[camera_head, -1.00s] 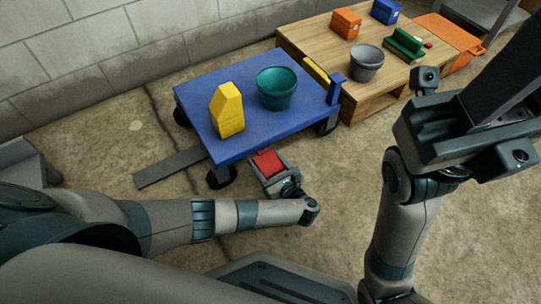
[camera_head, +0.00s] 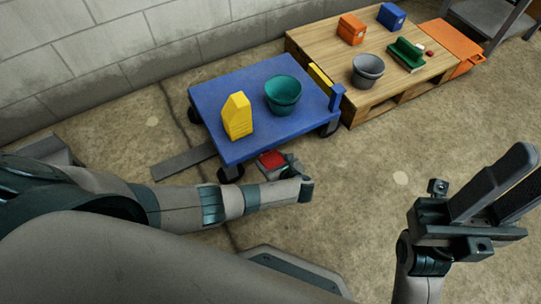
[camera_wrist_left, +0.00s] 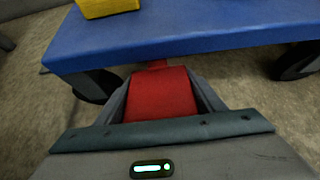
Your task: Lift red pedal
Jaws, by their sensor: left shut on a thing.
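The red pedal (camera_head: 271,160) sits low at the near side of the blue cart (camera_head: 215,110), just below the edge of its deck. My left gripper (camera_head: 276,163) reaches down to it and is shut on it. In the left wrist view the red pedal (camera_wrist_left: 160,94) fills the space between the two grey fingers, close under the blue deck edge. My left wrist hides its lower end. My right gripper (camera_head: 531,168) is raised at the right, empty, with a gap between its fingers.
On the cart stand a yellow block (camera_head: 237,117) and a teal pot (camera_head: 283,92). A wooden pallet (camera_head: 330,58) beyond holds a grey pot (camera_head: 367,70) and several boxes. A grey strip (camera_head: 183,163) lies at the cart's left. The floor at centre right is clear.

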